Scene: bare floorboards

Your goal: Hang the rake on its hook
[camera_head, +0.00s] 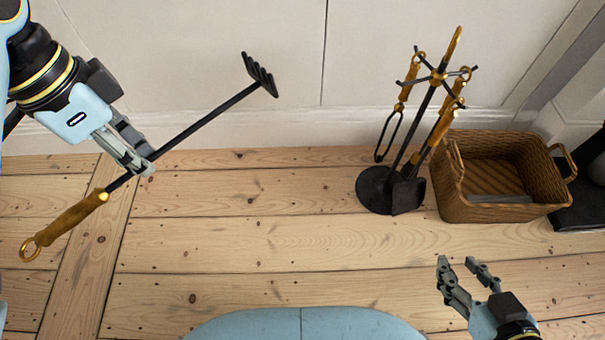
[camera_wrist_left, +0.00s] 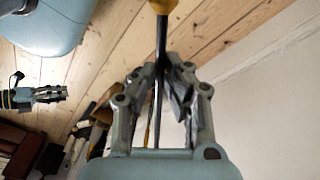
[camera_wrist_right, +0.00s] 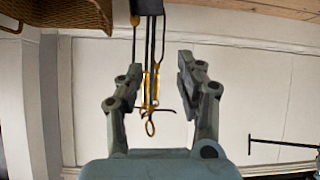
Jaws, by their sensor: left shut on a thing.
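The rake (camera_head: 205,121) has a black shaft, a black toothed head at its upper right end and a wooden handle with a brass ring at its lower left end. My left gripper (camera_head: 143,165) is shut on the rake's shaft just above the handle and holds it tilted in the air. The left wrist view shows the shaft (camera_wrist_left: 161,45) between the fingers. The tool stand (camera_head: 421,122) has a round black base, a post and hooks at the top, with several tools hanging on it. Which hook is free is unclear. My right gripper (camera_head: 464,264) is open and empty, in front of the stand.
A wicker basket (camera_head: 505,178) stands on the floor right of the stand, with a dark object (camera_head: 585,205) beyond it. A pale wall (camera_head: 200,50) runs behind. The floorboards (camera_head: 260,240) between the rake and the stand are clear.

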